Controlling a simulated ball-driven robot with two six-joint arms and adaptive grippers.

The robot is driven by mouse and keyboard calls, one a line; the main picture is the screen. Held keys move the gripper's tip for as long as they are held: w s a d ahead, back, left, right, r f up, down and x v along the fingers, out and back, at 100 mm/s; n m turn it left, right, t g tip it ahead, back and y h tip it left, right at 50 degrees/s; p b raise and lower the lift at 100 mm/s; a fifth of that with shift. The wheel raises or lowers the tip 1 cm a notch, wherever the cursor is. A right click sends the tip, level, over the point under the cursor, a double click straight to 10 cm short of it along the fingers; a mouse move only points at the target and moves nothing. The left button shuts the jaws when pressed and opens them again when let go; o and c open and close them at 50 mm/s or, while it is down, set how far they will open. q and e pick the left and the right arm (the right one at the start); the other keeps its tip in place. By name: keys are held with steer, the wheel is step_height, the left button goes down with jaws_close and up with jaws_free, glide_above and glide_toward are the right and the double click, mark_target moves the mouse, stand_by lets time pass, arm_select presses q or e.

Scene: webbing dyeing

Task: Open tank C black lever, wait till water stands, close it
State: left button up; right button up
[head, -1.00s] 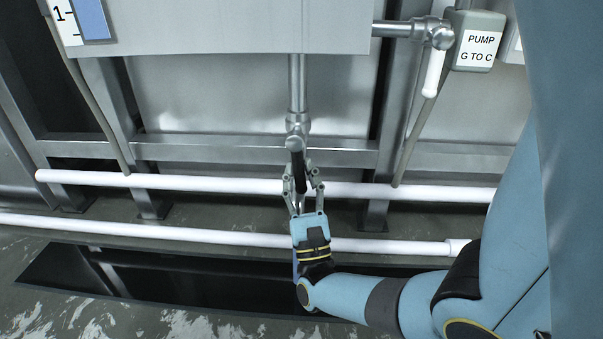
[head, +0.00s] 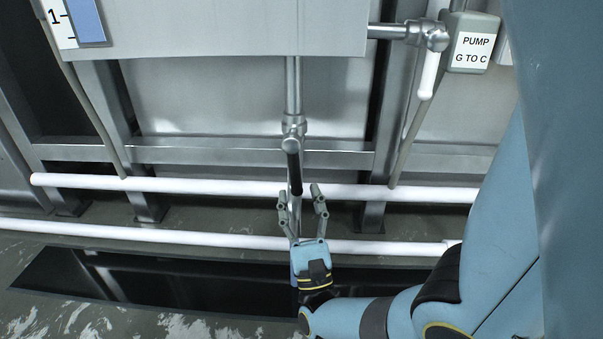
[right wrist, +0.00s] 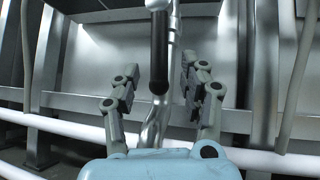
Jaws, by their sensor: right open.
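The black lever (head: 295,174) hangs down from the valve (head: 293,130) on the steel pipe under the tank (head: 220,30). In the right wrist view the black lever (right wrist: 159,52) hangs ahead, between the lines of the two fingers. My right gripper (head: 300,197) is open and empty, just below the lever's lower end; its fingers (right wrist: 158,90) stand wide apart in the wrist view. The tank's level gauge (head: 85,22) shows blue at the upper left. My left gripper is not in view.
A white-handled lever (head: 429,75) hangs from a side pipe at the upper right, beside a box labelled PUMP G TO C (head: 472,45). White pipes (head: 150,183) run across behind my gripper. A dark floor channel (head: 150,285) lies below.

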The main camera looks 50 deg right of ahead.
steer(key=shift+v, duration=1.55)
